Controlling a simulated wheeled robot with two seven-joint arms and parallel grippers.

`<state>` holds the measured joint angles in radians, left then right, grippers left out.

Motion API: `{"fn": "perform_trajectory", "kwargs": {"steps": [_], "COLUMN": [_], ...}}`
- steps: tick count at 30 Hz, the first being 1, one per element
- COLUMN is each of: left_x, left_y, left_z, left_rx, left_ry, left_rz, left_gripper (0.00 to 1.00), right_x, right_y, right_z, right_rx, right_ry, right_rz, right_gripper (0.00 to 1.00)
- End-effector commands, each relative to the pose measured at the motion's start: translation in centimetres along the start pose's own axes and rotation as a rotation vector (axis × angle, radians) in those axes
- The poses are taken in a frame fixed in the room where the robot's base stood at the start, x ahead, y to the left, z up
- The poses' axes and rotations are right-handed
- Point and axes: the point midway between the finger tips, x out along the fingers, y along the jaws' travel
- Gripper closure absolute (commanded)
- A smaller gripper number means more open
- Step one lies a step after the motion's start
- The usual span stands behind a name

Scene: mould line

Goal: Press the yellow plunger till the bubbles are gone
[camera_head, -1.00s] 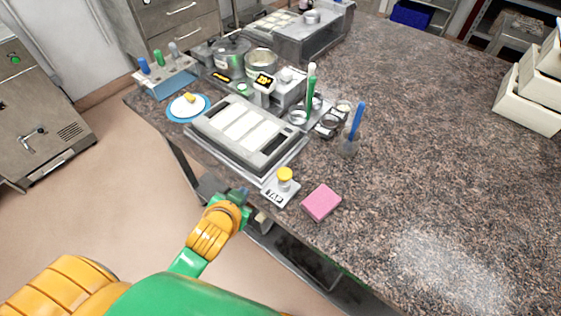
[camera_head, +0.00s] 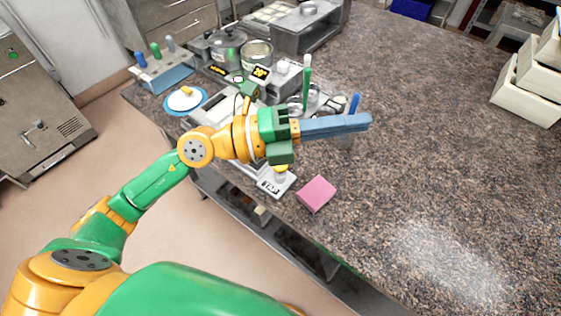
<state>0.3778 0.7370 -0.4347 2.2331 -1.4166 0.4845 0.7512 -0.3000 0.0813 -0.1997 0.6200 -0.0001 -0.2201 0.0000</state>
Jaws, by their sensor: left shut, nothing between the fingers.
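A yellow-topped piece (camera_head: 281,168) shows in the head view, mostly hidden behind my left gripper. It stands on a small pale scale-like plate (camera_head: 277,183) near the table's front edge. A second yellow knob (camera_head: 185,90) sits on a white disc with a blue rim (camera_head: 189,103) at the left; I cannot tell which one is the plunger. My left gripper (camera_head: 366,121) is shut and empty, its blue fingers pointing right, above the table. Its body covers much of the white-panelled mould tray (camera_head: 207,113). No bubbles can be made out. My right gripper is out of view.
A pink block (camera_head: 316,194) lies right of the small plate. A green upright stick (camera_head: 307,72) and a blue one (camera_head: 354,104) stand near the fingers. Pots (camera_head: 228,50) and a tube rack (camera_head: 166,73) are at the back left.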

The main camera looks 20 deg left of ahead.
Motion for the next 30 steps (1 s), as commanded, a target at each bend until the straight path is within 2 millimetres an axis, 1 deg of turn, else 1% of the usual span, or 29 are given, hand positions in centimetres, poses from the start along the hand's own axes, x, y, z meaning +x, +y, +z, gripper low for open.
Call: {"fn": "perform_trajectory", "kwargs": {"steps": [1, 2, 3, 4, 6, 9, 12, 16, 26, 30], "left_x": [-0.4, -0.9, -1.8, -2.6, -4.6, -7.3, -9.3, -10.7, -10.9, -10.9], "left_y": [2.0, 3.4, 5.1, 6.3, 8.2, 9.7, 10.3, 10.6, 10.7, 11.1], "left_z": [-0.2, -0.1, 0.4, 1.0, 2.6, 4.9, 6.6, 7.7, 7.8, 7.7], "left_rx": [0.101, 0.151, 0.206, 0.242, 0.304, 0.357, 0.385, 0.399, 0.400, 0.400], "left_ry": [0.057, 0.080, 0.095, 0.098, 0.082, 0.037, -0.008, -0.041, -0.044, -0.043], "left_rz": [0.153, 0.251, 0.375, 0.460, 0.633, 0.818, 0.938, 1.009, 1.019, 1.018], "left_gripper": [1.00, 1.00, 1.00, 1.00, 1.00, 1.00, 1.00, 1.00, 1.00, 1.00], "right_x": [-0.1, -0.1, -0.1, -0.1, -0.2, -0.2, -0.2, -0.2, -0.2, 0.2], "right_y": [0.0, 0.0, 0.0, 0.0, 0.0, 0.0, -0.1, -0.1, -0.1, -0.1], "right_z": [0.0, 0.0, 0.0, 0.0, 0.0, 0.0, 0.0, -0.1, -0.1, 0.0], "right_rx": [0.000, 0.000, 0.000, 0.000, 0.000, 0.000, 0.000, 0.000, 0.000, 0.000], "right_ry": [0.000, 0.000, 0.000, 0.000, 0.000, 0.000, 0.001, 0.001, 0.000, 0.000], "right_rz": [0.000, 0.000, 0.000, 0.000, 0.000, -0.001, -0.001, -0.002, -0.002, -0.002], "right_gripper": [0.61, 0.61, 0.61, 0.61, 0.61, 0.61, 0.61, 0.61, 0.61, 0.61]}}
